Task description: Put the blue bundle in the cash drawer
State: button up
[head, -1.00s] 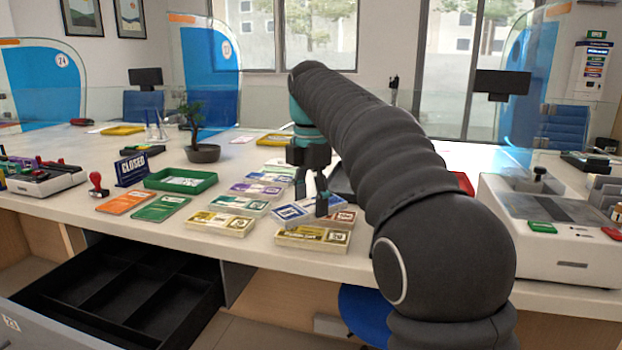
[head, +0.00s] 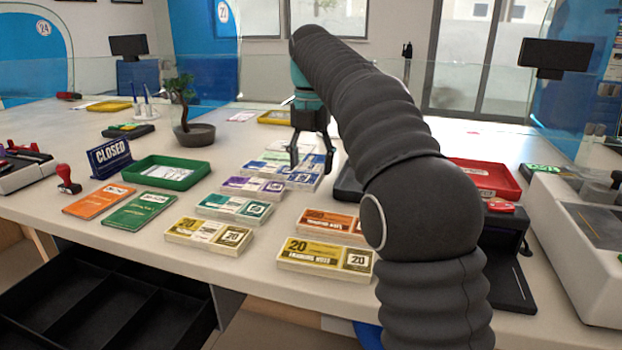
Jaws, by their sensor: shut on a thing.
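The blue bundle (head: 305,181) is a flat banded stack of notes, between the fingers of my gripper (head: 309,166) in the head view. My gripper points down and is shut on the bundle. I cannot tell whether the bundle is clear of the counter. The cash drawer (head: 112,306) stands open at the lower left, below the counter's front edge. Its black compartments look empty, and its lower part is cut off by the picture edge. My gripper is well to the right of the drawer and behind it.
Yellow (head: 208,235), teal (head: 233,208), purple (head: 253,187) and orange (head: 333,225) bundles lie near my gripper, with another yellow bundle (head: 325,259) in front. A green tray (head: 167,172), closed sign (head: 110,158) and red stamp (head: 67,180) stand left. A red tray (head: 480,178) is right.

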aim_at(310, 159)
jog(key=w+f, duration=0.1)
jog(key=w, duration=0.1)
jog(key=w+f, duration=0.1)
jog(key=shift+w+f, duration=0.15)
jog(key=shift+w, duration=0.2)
jog(key=shift+f+b, duration=0.45)
jog(key=shift+f, duration=1.5)
jog(key=shift+f, duration=0.15)
jog(key=o, duration=0.9)
